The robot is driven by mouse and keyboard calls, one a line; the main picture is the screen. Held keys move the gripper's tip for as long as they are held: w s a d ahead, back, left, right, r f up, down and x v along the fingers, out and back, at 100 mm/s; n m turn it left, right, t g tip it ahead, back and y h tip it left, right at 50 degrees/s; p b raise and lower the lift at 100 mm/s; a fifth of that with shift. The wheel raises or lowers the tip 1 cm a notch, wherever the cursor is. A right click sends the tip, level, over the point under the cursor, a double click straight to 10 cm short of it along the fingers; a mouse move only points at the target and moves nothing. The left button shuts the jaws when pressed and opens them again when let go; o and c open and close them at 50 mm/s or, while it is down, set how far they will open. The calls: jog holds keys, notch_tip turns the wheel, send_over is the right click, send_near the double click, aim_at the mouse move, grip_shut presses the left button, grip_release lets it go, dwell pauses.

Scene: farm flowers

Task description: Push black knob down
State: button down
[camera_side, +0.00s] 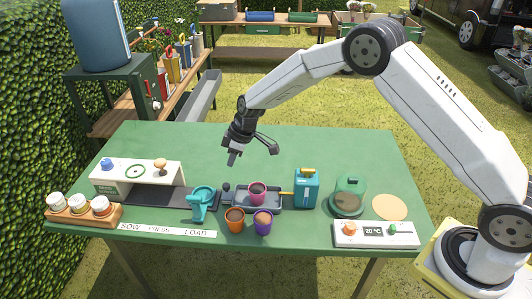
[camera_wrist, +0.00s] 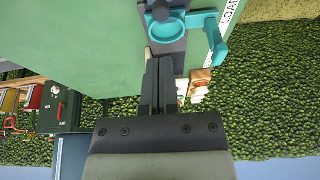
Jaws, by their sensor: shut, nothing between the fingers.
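A small black knob (camera_side: 226,187) stands at the left end of the dark tray (camera_side: 272,205), just right of the teal press-like piece (camera_side: 202,200). In the wrist view a dark rounded knob (camera_wrist: 160,11), likely the same one, shows at the top edge, beside a teal ring (camera_wrist: 167,29). My gripper (camera_side: 232,160) is shut and empty, pointing down above the table, a little above and behind the knob in the side view. Its closed fingers (camera_wrist: 158,80) show in the wrist view, apart from the knob. The knob's height is hard to judge.
A pink pot (camera_side: 258,188) sits in the tray; orange (camera_side: 235,219) and purple (camera_side: 263,222) pots stand in front. A teal can (camera_side: 306,188), glass dome (camera_side: 348,192) and white panel (camera_side: 375,234) are right. A white box (camera_side: 135,177) and jar rack (camera_side: 82,217) are left. The table's back is clear.

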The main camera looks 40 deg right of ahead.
aim_at(228, 185)
jog(key=x, duration=0.7)
jog(key=shift+s+d+f, duration=0.15)
jog(key=shift+s+f, duration=0.15)
jog(key=shift+s, duration=0.1)
jog(key=shift+f, duration=1.05)
jog(key=shift+s, duration=0.1)
jog(key=shift+d+r, duration=0.15)
jog(key=shift+r, duration=0.5)
jog(key=w+v, duration=0.1)
jog(key=v, duration=1.2)
jog(key=shift+a, duration=0.2)
jog(key=shift+s+r, duration=0.1)
jog(key=shift+r, duration=0.05)
